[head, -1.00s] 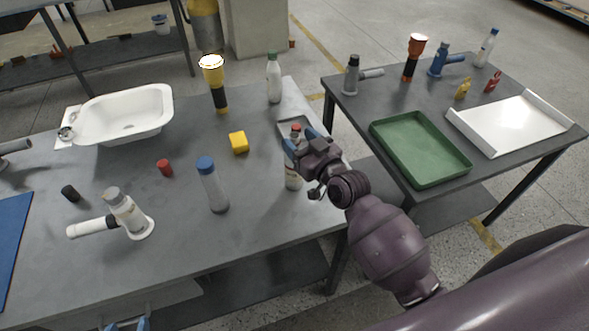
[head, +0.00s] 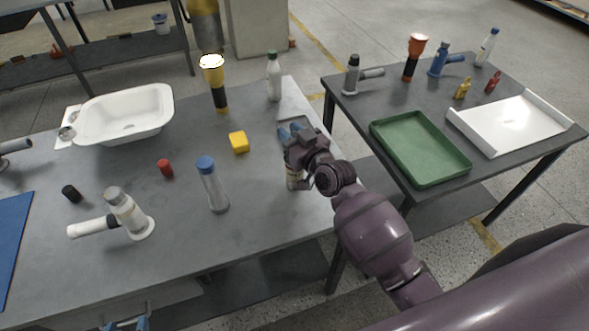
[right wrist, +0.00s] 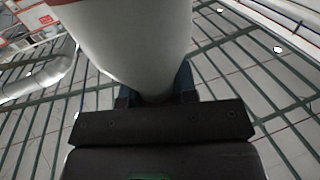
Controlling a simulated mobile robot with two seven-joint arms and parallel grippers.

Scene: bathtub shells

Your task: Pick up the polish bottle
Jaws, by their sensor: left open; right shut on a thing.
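In the right wrist view the bottle (right wrist: 135,40) shows as a wide whitish cylinder between the dark fingers (right wrist: 155,95). I cannot tell whether its base touches the bench. My left gripper (head: 127,324) is open and empty at the bottom edge of the head view, low in front of the bench.
On the workbench (head: 180,245) stand a blue-capped clear bottle (head: 213,188), a yellow block (head: 239,142), a yellow-black flashlight (head: 214,85), a green-capped bottle (head: 274,78) and a white basin (head: 100,115). The right table holds a green tray (head: 400,178) and a white tray (head: 480,140).

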